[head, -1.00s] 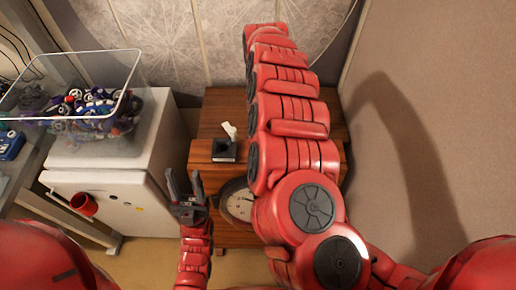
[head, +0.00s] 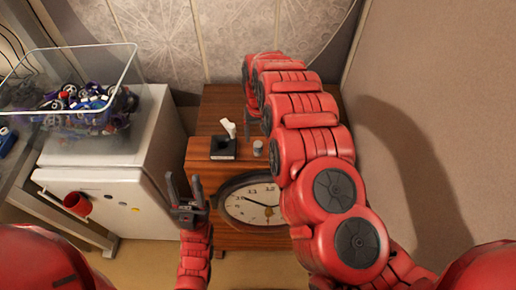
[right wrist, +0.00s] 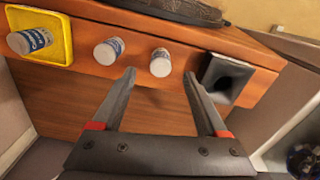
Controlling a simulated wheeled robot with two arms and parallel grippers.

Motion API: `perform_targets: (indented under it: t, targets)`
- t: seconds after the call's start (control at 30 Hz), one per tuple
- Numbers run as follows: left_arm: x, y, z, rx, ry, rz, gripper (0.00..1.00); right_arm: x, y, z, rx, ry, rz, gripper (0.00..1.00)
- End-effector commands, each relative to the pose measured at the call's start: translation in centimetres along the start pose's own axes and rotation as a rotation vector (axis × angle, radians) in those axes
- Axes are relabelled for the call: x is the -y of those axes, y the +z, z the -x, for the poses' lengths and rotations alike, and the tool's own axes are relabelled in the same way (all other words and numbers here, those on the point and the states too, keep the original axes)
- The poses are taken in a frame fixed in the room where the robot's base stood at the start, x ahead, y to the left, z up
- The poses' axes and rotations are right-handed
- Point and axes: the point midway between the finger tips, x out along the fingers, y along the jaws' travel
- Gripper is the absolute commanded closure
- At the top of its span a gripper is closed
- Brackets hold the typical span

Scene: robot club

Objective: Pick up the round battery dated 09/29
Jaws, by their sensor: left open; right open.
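In the right wrist view, three small cylindrical batteries stand on a wooden top. One white-and-blue battery (right wrist: 29,41) is on a yellow tray (right wrist: 62,50). A second battery (right wrist: 108,52) stands bare on the wood, and a third battery (right wrist: 160,62) is just beyond the gap between my fingertips. Any dates are too small to read. My right gripper (right wrist: 160,75) is open and empty, apart from them. In the head view, one battery (head: 258,148) shows; my right arm hides the others. My left gripper (head: 183,183) is open and empty, left of the clock.
A round clock (head: 251,204) leans at the wooden cabinet's (head: 217,118) near edge. A white fridge (head: 125,165) bears a clear bin of parts (head: 85,105).

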Motion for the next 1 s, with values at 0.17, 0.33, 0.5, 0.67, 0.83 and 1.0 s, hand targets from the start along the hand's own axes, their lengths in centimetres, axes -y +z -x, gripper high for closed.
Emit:
perform_targets:
  t: [0.17, 0.33, 0.5, 0.67, 0.83, 1.0]
  targets:
    - [0.1, -0.2, -1.3, 0.000, 0.000, 0.000, 0.50, 0.0, -0.1, -1.0, -0.001, 0.002, 0.002, 0.24]
    - [0.1, -0.4, -2.3, 0.000, 0.000, 0.000, 0.50, 0.1, -0.1, -2.8, 0.003, 0.003, 0.001, 0.24]
    - [0.1, -0.4, -2.6, 0.000, 0.000, 0.000, 0.50, 0.0, -0.3, -4.4, 0.000, 0.003, -0.001, 0.24]
    - [0.1, -0.5, -2.7, 0.000, 0.000, 0.000, 0.50, 0.1, -0.4, -4.9, -0.003, -0.001, 0.000, 0.24]
    - [0.1, -0.5, -2.7, 0.000, 0.000, 0.000, 0.50, 0.2, -0.3, -5.0, -0.002, -0.002, 0.000, 0.24]
    - [0.1, -0.5, -2.7, 0.000, 0.000, 0.000, 0.50, 0.2, -0.3, -5.0, -0.002, -0.002, 0.000, 0.42]
